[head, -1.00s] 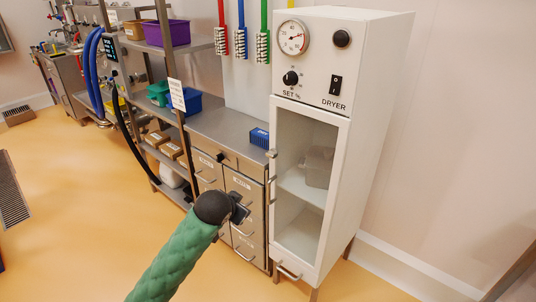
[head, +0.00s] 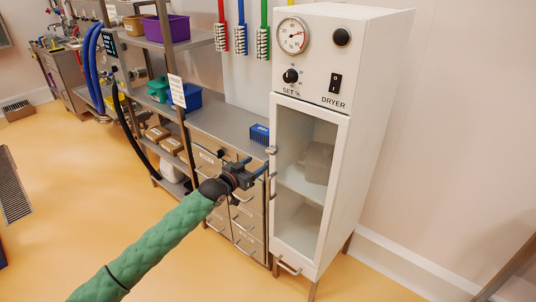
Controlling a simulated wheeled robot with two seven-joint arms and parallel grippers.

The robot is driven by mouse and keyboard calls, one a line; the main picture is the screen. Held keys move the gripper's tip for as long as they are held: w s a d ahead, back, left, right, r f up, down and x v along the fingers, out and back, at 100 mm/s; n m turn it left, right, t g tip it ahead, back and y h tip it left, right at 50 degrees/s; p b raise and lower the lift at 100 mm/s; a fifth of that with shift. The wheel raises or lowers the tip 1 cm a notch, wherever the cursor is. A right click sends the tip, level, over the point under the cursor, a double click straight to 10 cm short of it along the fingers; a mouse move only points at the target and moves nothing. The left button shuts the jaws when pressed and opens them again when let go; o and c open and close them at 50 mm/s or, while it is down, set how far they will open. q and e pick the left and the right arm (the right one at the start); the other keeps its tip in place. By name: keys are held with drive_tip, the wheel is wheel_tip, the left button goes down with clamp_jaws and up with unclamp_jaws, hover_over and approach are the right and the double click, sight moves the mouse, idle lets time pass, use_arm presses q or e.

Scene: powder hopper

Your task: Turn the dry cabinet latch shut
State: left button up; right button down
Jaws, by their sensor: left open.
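The white dry cabinet (head: 362,130), labelled DRYER, stands right of centre. Its glazed door (head: 300,190) looks closed against the frame. A small metal latch piece (head: 271,150) sits at the upper left edge of the door. My left gripper (head: 257,168) is open and empty, just left of the door edge and a little below that latch piece. Its fingers point right towards the cabinet, and I cannot tell whether they touch it. The gripper partly hides the hardware along the door's left edge. My right gripper is not in view.
A grey bench (head: 222,122) with drawers (head: 247,222) stands left of the cabinet, close behind my left arm. A blue box (head: 260,134) lies on the bench near the cabinet. A low metal handle (head: 288,267) sticks out below the door. The orange floor in front is clear.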

sight(269, 153)
use_arm(q)
drive_tip(key=shift+t, duration=0.3)
drive_tip(key=shift+r+p+x, duration=0.2)
drive_tip(key=shift+p+x, duration=0.25)
drive_tip(key=shift+x, duration=0.85)
drive_tip(key=shift+r+p+x, duration=0.2)
drive_tip(key=shift+p+x, duration=0.25)
drive_tip(key=shift+x, duration=0.85)
drive_tip(key=shift+r+p+x, duration=0.2)
drive_tip(key=shift+p+x, duration=0.25)
drive_tip(key=shift+x, duration=0.85)
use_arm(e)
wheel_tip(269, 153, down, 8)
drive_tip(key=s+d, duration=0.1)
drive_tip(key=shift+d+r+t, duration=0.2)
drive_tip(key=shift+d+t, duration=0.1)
use_arm(q)
drive_tip(key=shift+s+d, duration=0.1)
drive_tip(key=c, duration=1)
